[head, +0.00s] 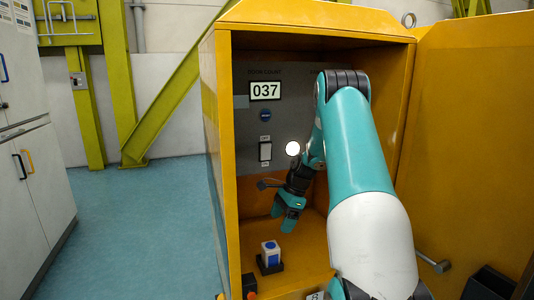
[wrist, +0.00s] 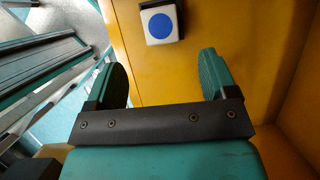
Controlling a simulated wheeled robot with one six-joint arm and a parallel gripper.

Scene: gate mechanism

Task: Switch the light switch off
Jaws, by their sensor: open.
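The switch does not show there.
A white block with blue faces (head: 270,254) stands on a dark base on the cabinet floor; its blue dot shows in the wrist view (wrist: 160,22). The open cabinet door (head: 470,130) is at right.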

